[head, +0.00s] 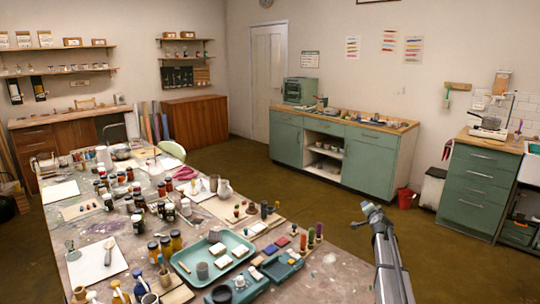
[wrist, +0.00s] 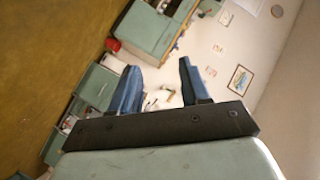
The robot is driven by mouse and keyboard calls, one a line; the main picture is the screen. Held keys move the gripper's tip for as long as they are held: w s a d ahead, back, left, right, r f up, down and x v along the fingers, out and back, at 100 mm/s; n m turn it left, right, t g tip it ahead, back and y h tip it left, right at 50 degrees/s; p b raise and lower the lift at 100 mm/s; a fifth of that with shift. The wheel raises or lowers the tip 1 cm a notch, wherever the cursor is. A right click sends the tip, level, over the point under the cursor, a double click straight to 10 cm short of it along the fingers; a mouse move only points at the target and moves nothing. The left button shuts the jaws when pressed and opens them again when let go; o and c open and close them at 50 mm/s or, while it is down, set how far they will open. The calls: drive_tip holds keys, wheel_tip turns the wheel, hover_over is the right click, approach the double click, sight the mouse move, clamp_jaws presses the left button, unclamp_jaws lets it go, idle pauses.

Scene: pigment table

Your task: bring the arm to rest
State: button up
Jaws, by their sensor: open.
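My gripper (head: 366,213) is in the head view, raised at the right of the long work table (head: 335,272). My grey arm comes up from the bottom edge below it. In the wrist view, the two blue fingers of my gripper (wrist: 157,66) stand apart with nothing between them. The wrist view is tilted and looks out at the room, with the wall and green cabinets beyond the fingers.
The table carries a teal tray (head: 181,265), several pigment jars, a white pitcher (head: 224,189) and paper sheets. A green cabinet (head: 368,160) stands along the back wall, with a red bucket (head: 405,198) near it. The floor behind my gripper is clear.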

drive_tip(key=s+d+f+m+h, duration=0.1)
drive_tip(key=s+d+m+h, duration=0.15)
drive_tip(key=d, duration=0.75)
drive_tip(key=s+d+f+m+h, duration=0.1)
drive_tip(key=s+d+h, duration=0.25)
drive_tip(key=d, duration=0.65)
drive_tip(key=s+d+f, duration=0.4)
drive_tip(key=s+f, duration=0.2)
drive_tip(key=s+a+f+n+g+y, duration=0.35)
drive_tip(key=s+a+f, duration=0.75)
drive_tip(key=a+f, duration=0.4)
drive_tip(key=s+a+f+n+g+y, duration=0.3)
drive_tip(key=s+a+f+g, duration=0.2)
drive_tip(key=s+a+f, duration=1)
drive_tip(key=s+a+f+n+g+y, duration=0.1)
drive_tip(key=s+a+f+g, duration=0.1)
drive_tip(key=s+a+f, duration=0.3)
drive_tip(key=s+a+f+n+g, duration=0.2)
drive_tip(key=s, duration=0.5)
drive_tip(key=s+a+f+n+g+y, duration=0.1)
drive_tip(key=s+a+f+g, duration=0.15)
drive_tip(key=s+a, duration=0.2)
drive_tip(key=s+a+n+g, duration=0.2)
drive_tip(key=s+a+g, duration=0.1)
drive_tip(key=s, duration=0.8)
drive_tip(key=s+a+n+g, duration=0.3)
drive_tip(key=s+a, duration=0.1)
drive_tip(key=s, duration=0.7)
drive_tip(key=shift+a+h, duration=0.3)
drive_tip(key=shift+h, duration=0.05)
